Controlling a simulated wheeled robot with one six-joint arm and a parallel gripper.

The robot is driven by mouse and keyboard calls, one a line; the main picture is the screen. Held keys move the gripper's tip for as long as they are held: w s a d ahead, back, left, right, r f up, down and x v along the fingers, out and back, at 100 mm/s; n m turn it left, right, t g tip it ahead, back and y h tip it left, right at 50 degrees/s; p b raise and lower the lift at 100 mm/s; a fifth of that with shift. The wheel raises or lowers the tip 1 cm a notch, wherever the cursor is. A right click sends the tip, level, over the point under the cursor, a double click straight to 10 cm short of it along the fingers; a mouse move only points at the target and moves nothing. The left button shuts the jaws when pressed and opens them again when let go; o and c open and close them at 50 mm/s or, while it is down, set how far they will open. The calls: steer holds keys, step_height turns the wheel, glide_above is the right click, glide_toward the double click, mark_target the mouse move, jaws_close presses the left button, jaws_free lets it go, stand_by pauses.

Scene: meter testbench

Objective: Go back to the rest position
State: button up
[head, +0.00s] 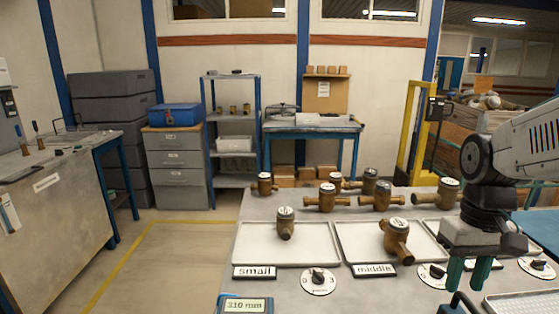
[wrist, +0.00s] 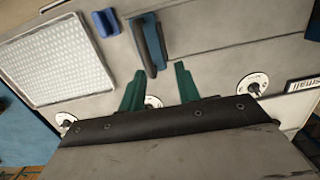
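My gripper (head: 470,275) hangs above the right part of the testbench table (head: 255,205), with its green fingers pointing down. In the wrist view my gripper (wrist: 158,88) shows two green fingers spread apart with nothing between them. A dark handle-like part (wrist: 148,45) lies on the table beyond the fingertips. My arm reaches in from the right edge of the head view.
A brass meter sits on the small tray (head: 262,254) and another on the middle tray (head: 352,240). Several meters stand behind them. Round dials, including one (head: 319,281) by the small tray, line the front. A display (head: 246,305) reads 310 mm.

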steer(key=s+a+r+t, duration=0.2)
steer(key=s+a, duration=0.3)
steer(key=s, duration=0.6)
steer(key=shift+a+r+t, duration=0.15)
steer(key=shift+r+t, duration=0.15)
steer(key=shift+r, duration=0.4)
